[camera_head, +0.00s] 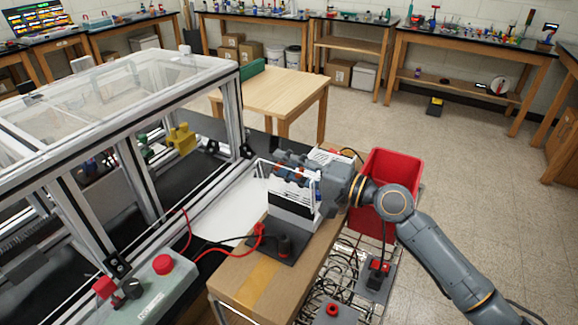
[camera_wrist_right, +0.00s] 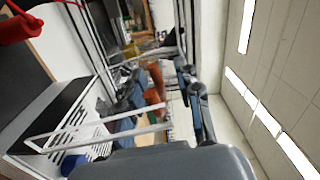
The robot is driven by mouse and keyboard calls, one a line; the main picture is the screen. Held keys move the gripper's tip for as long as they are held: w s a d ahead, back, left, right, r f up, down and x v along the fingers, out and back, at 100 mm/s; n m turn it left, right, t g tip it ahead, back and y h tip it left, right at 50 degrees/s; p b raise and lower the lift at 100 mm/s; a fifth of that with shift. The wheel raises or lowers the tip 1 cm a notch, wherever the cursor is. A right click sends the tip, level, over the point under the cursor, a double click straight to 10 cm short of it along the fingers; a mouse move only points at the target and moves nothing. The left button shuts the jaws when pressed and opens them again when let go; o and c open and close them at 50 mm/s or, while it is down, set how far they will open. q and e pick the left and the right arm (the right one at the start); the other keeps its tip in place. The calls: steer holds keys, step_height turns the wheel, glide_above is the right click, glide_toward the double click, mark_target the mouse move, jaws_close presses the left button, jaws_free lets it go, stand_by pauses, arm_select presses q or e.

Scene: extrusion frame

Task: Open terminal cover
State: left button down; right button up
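The terminal unit (camera_head: 291,208) is a pale box with a slatted top, standing on a dark plate on the cardboard-coloured bench. Its terminal cover (camera_head: 317,199) shows as a clear shape with white edges above the box; the edges also cross the right wrist view (camera_wrist_right: 95,133). The cover looks raised at an angle, but its exact angle is hard to tell. My right gripper (camera_head: 284,165) reaches in from the right, at and just above the cover. In the right wrist view its fingers (camera_wrist_right: 158,75) stand apart, and I cannot tell whether they touch the cover. My left gripper is out of view.
A framed enclosure with clear panels (camera_head: 120,85) stands at left. A control box (camera_head: 150,295) with a red button is at front left. Red and black cables run to the unit. A red bin (camera_head: 388,165) stands behind my right arm. Open floor lies at right.

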steer(key=shift+s+d+f, duration=0.1)
steer(key=shift+d, duration=0.4)
steer(key=v, duration=1.1)
steer(key=shift+s, duration=0.2)
steer(key=shift+c, duration=0.4)
